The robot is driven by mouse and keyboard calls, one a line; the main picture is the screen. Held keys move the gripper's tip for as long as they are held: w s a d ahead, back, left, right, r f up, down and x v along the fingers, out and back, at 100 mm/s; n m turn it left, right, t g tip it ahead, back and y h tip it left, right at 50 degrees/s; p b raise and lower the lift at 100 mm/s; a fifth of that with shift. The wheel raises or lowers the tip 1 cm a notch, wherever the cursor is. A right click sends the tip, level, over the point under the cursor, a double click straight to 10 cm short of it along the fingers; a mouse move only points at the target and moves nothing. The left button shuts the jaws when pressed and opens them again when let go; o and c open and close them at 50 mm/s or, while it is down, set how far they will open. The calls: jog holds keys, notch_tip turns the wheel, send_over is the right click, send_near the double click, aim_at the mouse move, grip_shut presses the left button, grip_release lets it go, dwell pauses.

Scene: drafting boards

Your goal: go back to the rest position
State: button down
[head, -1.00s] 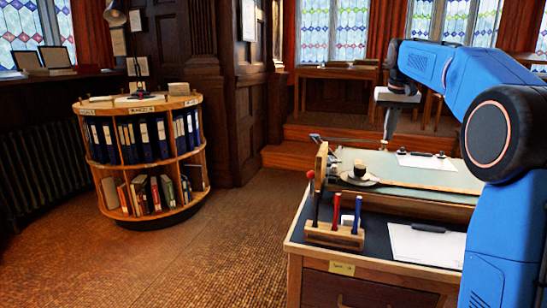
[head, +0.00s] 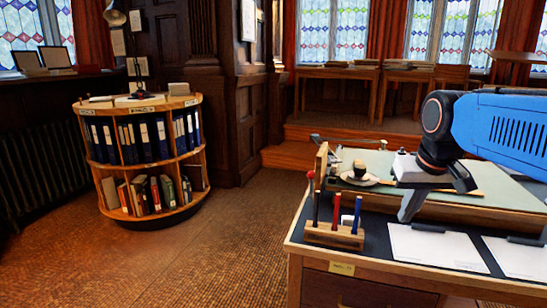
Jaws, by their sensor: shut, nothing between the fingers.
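My gripper (head: 408,208) is at the right in the head view, below the blue arm. Its fingers are shut with nothing between them. They point down in front of the raised green drafting board (head: 500,203), above the dark desk top and just behind a white sheet (head: 437,246) with a dark clip. The arm comes in from the right edge and hides part of the board.
A wooden holder (head: 334,235) with pens stands at the desk's left front. A saucer with a dark cup (head: 360,170) sits on the board's left. A second sheet (head: 520,258) lies at right. A round bookcase (head: 142,160) stands left, with open floor between.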

jog(key=s+a+f, duration=0.1)
jog(key=s+f, duration=1.4)
jog(key=s, duration=0.1)
jog(key=shift+a+n+t, duration=0.4)
